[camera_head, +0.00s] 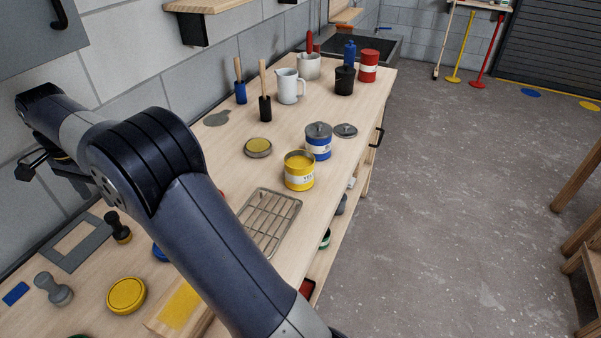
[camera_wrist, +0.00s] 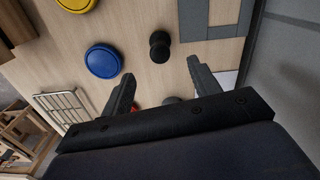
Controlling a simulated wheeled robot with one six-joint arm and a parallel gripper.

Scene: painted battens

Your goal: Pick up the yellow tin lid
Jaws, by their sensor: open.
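A round lid (camera_head: 258,147) with a yellow face and a metal rim lies flat on the bench. It is left of the open yellow tin (camera_head: 299,171), which holds yellow paint. My gripper (camera_wrist: 160,75) is open in the wrist view, with nothing held between its fingers. In the head view its dark end shows at the far left, high over the bench and well away from the lid. The lid is not seen in the wrist view. A yellow round pad (camera_head: 126,295) lies nearer on the bench, and its edge shows in the wrist view (camera_wrist: 75,4).
A blue tin (camera_head: 318,142) and a grey lid (camera_head: 345,130) stand beyond the yellow tin. A wire rack (camera_head: 272,220) lies nearer. A black knobbed stamp (camera_head: 118,227), a grey frame (camera_head: 60,258) and a blue pad (camera_wrist: 103,61) lie near my gripper. A jug (camera_head: 288,88) stands behind.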

